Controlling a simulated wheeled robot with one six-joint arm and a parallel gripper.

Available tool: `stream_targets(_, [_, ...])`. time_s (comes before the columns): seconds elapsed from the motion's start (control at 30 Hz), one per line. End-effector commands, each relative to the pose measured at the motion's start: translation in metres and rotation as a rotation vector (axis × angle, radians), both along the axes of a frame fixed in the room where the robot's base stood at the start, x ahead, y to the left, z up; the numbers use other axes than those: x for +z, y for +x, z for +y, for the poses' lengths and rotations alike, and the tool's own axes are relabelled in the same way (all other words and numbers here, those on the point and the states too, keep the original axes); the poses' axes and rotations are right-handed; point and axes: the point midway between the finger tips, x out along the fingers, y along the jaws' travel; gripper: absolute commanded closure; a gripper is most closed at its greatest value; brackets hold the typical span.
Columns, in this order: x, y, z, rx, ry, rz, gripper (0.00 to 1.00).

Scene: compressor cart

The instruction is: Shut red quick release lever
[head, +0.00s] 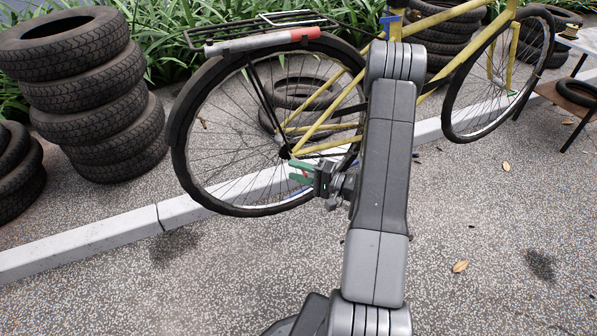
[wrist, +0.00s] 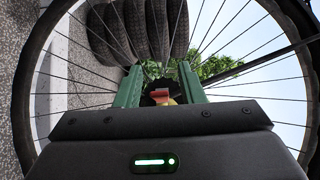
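The red quick release lever (wrist: 161,92) shows in the wrist view at the wheel's hub, small and partly hidden by the gripper body. It lies between the two green fingers of my gripper (wrist: 160,76), with a gap on each side. My gripper also shows in the head view (head: 301,171), open beside the hub of the rear wheel (head: 225,205). The lever's exact angle is hard to tell. The yellow bicycle frame (head: 335,142) stands upright behind my arm.
A rear rack (head: 262,43) with a red end piece sits above the wheel. Stacked tyres (head: 97,120) stand at the left. A pale kerb (head: 90,243) runs behind the bicycle. A small table (head: 572,97) stands at the right.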

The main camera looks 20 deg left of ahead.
Motion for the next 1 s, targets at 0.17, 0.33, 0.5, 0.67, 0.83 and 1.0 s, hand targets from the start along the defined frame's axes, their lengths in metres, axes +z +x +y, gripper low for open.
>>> stream_targets(0.17, [0.0,0.0001,-0.0002,0.0,0.0,0.0,0.8])
stream_targets(0.33, [0.0,0.0001,-0.0003,0.0,0.0,0.0,1.0])
stream_targets(0.5, [-0.0001,-0.0003,0.0001,-0.006,0.0,0.001,1.0])
stream_targets(0.67, [-0.0003,-0.0016,0.0015,-0.04,0.0,0.002,1.0])
stream_targets(0.83, [-0.0005,-0.0043,0.0048,-0.115,0.0,0.002,1.0])
stream_targets(1.0, [-0.0015,-0.0067,0.0093,-0.227,-0.002,0.002,1.0])
